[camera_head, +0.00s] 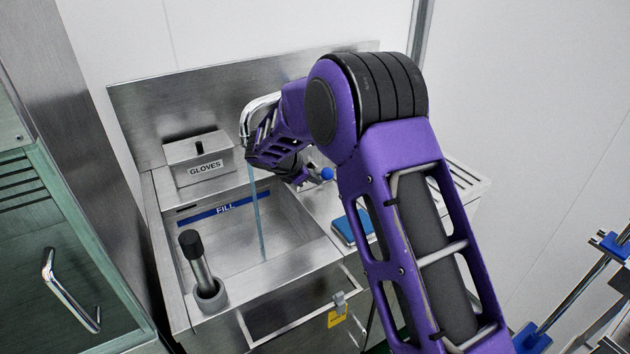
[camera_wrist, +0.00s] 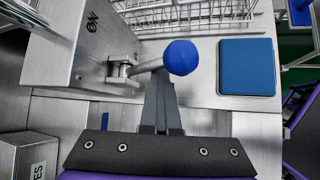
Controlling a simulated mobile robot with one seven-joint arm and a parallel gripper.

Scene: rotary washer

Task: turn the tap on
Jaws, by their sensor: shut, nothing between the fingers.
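The tap's chrome spout (camera_head: 258,108) arches over the sink at the back, partly hidden by my arm. A thin bluish stream of water (camera_head: 257,205) falls from it into the sink basin. The tap lever ends in a round blue knob (camera_head: 327,174), which also shows in the wrist view (camera_wrist: 181,57), its metal rod running left to a bracket on a steel housing (camera_wrist: 75,50) marked "ON". My gripper (camera_wrist: 160,85) is shut and empty, its fingertips at the rod just below and left of the knob. I cannot tell whether they touch. In the head view my gripper (camera_head: 301,180) is just left of the knob.
A steel "GLOVES" box (camera_head: 198,160) stands left of the spout. A black-handled tool (camera_head: 199,262) stands in a holder at the basin's front left. A blue pad (camera_wrist: 247,67) lies right of the knob, and a wire rack (camera_wrist: 185,14) stands behind it.

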